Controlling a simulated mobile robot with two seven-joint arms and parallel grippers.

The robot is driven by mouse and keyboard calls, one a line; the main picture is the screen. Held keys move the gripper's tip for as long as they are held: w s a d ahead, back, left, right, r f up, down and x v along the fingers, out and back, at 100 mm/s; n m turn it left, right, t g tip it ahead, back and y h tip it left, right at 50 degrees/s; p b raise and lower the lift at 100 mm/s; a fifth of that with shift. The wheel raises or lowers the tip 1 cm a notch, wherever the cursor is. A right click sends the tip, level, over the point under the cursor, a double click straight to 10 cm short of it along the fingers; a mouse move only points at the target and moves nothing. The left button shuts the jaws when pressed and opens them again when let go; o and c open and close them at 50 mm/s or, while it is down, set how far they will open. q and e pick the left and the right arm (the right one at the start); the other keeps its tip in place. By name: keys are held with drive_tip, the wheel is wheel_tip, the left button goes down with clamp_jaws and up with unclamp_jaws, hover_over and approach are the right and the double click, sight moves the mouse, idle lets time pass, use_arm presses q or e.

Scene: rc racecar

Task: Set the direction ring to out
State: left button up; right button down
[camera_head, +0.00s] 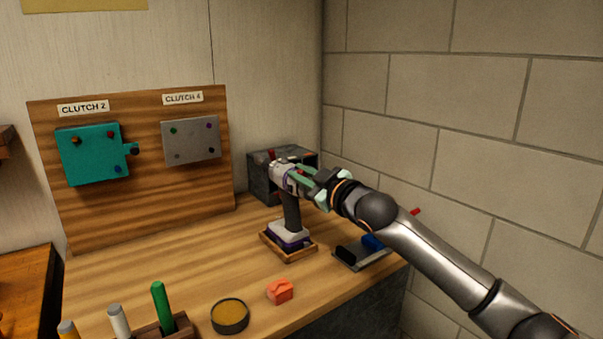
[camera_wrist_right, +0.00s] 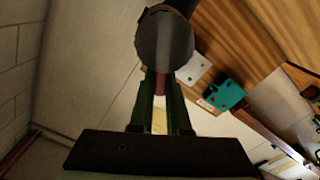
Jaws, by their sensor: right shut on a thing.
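A grey and dark power drill (camera_head: 291,208) stands upright on its purple-and-white base in a small wooden holder (camera_head: 266,241). A purple band shows around its body near my right gripper (camera_head: 305,183), which meets the drill's upper part from the right. In the right wrist view, the green fingers of my right gripper (camera_wrist_right: 161,92) are closed on a small dark red part (camera_wrist_right: 160,82) in front of the drill's dark round body (camera_wrist_right: 165,38). I cannot tell whether this part is the direction ring, or read any marking. My left gripper is not in view.
A wooden board (camera_head: 140,205) holds a teal plate and a grey plate, labelled CLUTCH 2 and CLUTCH 4. A dark box (camera_head: 262,182) stands behind the drill. An orange block (camera_head: 280,291), a round tin (camera_head: 230,316) and a marker rack (camera_head: 178,327) sit in front. A block wall bounds the right.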

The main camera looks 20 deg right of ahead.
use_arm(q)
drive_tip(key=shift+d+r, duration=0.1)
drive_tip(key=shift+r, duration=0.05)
use_arm(e)
drive_tip(key=c, duration=0.9)
unclamp_jaws()
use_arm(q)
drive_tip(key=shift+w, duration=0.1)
use_arm(e)
drive_tip(key=shift+s, duration=0.1)
use_arm(q)
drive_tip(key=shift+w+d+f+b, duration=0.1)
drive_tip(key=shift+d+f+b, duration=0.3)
drive_tip(key=shift+b, duration=0.3)
use_arm(e)
drive_tip(key=v, duration=1.2)
drive_tip(key=shift+s, duration=0.15)
